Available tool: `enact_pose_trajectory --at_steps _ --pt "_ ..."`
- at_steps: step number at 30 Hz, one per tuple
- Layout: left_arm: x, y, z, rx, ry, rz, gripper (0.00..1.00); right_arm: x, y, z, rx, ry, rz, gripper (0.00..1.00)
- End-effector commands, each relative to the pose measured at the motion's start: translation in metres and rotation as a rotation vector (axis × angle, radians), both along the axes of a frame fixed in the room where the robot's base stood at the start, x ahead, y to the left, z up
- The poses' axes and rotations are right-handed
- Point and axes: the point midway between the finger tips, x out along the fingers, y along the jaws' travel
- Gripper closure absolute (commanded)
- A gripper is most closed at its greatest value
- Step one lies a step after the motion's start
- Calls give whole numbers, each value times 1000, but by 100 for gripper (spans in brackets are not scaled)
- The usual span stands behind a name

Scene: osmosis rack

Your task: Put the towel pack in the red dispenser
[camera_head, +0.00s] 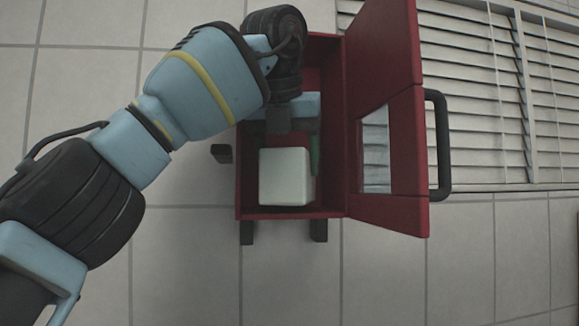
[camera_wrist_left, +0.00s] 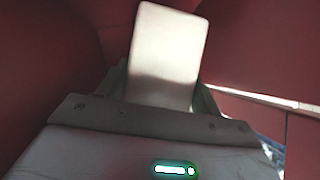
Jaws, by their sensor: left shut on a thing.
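The red dispenser (camera_head: 241,185) is open, with its red door (camera_head: 405,190) swung out to the right. The towel pack (camera_head: 284,178) is a white block with rounded corners, inside the dispenser's outline near its lower end. My left gripper (camera_head: 290,150) reaches into the dispenser from the top and is shut on the towel pack. In the left wrist view the pack (camera_wrist_left: 167,55) stands out between the fingers, with red walls around it. One greenish finger shows beside the pack in the head view. Whether the pack touches the dispenser's inside cannot be told. My right gripper is not in view.
The door has a clear window and a dark handle (camera_head: 438,145) on its outer side. White window blinds (camera_head: 490,90) lie at the right. Grey tiles surround the dispenser. A small dark block (camera_head: 221,153) sits just left of the dispenser. Open room lies below it.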

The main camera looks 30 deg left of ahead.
Motion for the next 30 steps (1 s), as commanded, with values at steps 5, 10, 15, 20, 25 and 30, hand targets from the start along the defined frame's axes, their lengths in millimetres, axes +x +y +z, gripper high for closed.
enact_pose_trajectory --at_steps 5,10,15,20,25,30 --pt "0 0 -9 -1 -1 -1 62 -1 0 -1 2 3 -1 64" --pt "-1 0 -9 -2 -2 0 62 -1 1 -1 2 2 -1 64" --pt "-1 0 -9 -2 -2 0 62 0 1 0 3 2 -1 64" --pt "-1 0 -11 -1 -1 -1 27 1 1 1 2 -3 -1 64" --pt "0 0 -12 -1 0 -1 26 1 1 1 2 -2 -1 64" --pt "0 0 -11 -1 0 0 26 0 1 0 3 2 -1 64"
